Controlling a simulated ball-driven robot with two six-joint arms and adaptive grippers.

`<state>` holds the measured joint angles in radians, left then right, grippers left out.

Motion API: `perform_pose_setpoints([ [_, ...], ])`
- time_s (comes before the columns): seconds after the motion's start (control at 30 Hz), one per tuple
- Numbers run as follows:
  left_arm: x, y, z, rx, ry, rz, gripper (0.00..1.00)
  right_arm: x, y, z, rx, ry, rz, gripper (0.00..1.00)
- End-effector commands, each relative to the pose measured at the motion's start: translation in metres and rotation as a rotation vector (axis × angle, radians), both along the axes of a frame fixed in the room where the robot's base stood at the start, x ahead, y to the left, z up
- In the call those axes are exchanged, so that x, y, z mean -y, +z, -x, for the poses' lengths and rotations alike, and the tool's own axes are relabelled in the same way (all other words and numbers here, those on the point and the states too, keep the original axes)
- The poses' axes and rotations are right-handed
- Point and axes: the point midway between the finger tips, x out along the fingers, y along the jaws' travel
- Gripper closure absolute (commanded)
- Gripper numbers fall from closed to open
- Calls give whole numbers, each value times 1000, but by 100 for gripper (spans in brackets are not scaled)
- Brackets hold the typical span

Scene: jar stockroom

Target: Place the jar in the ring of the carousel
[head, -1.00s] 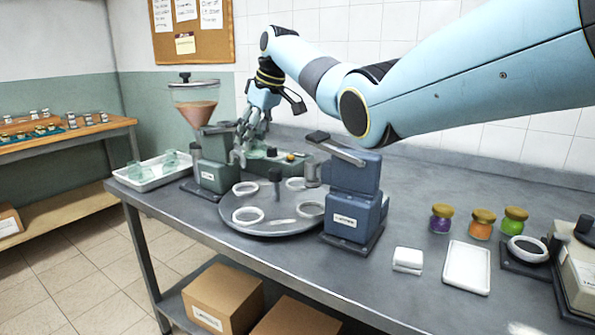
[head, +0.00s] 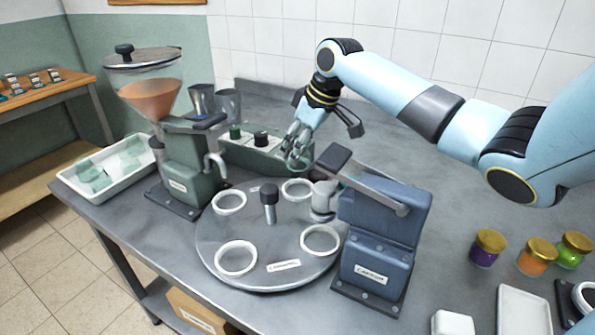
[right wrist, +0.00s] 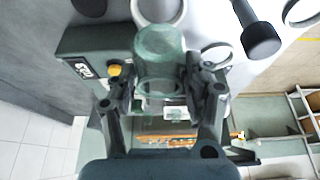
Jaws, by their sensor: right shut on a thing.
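The carousel (head: 212,240) is a round grey disc with white rings around a dark centre post (head: 269,203). The back ring (head: 297,188), left ring (head: 229,202), front-left ring (head: 236,258) and front-right ring (head: 320,240) look empty. My right gripper (head: 299,150) is behind the back ring, pointing down. It is shut on a pale green glass jar, clear in the right wrist view (right wrist: 160,58) between the fingers (right wrist: 163,88). A white ring (right wrist: 158,8) shows just beyond the jar there. The jar's exact height above the disc is unclear. My left gripper is out of view.
The blue capper (head: 380,240) stands at the carousel's right edge, with a grey cylinder (head: 323,200) under its arm. The hopper machine (head: 180,165) stands left, a green control box (head: 255,152) behind. A white tray (head: 70,180) holds green glass. Capped jars (head: 487,248) stand right.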

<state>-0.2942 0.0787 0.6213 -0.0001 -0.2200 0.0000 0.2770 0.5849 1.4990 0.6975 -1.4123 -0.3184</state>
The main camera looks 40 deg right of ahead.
Motion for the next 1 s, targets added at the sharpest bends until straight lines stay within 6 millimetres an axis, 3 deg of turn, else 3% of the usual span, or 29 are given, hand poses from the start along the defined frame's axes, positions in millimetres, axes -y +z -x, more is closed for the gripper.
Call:
perform_pose_setpoints([
  [0.1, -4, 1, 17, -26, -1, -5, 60, -1, -23, 0, -3, -1, -2, 83],
  [0.2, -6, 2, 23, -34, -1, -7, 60, 0, -34, -1, 0, -1, -2, 83],
  [0.47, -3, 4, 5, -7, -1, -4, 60, 0, -69, 0, -1, -1, -1, 83],
  [0.6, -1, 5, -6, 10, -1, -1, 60, 0, -75, -1, 0, 1, 1, 83],
  [0.87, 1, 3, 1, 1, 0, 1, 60, 0, -77, -1, 0, 1, 1, 83],
  [0.9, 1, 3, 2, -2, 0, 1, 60, 0, -77, -1, -1, 1, 2, 45],
  [1.0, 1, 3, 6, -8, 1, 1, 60, 0, -76, -1, -1, 1, 2, 32],
])
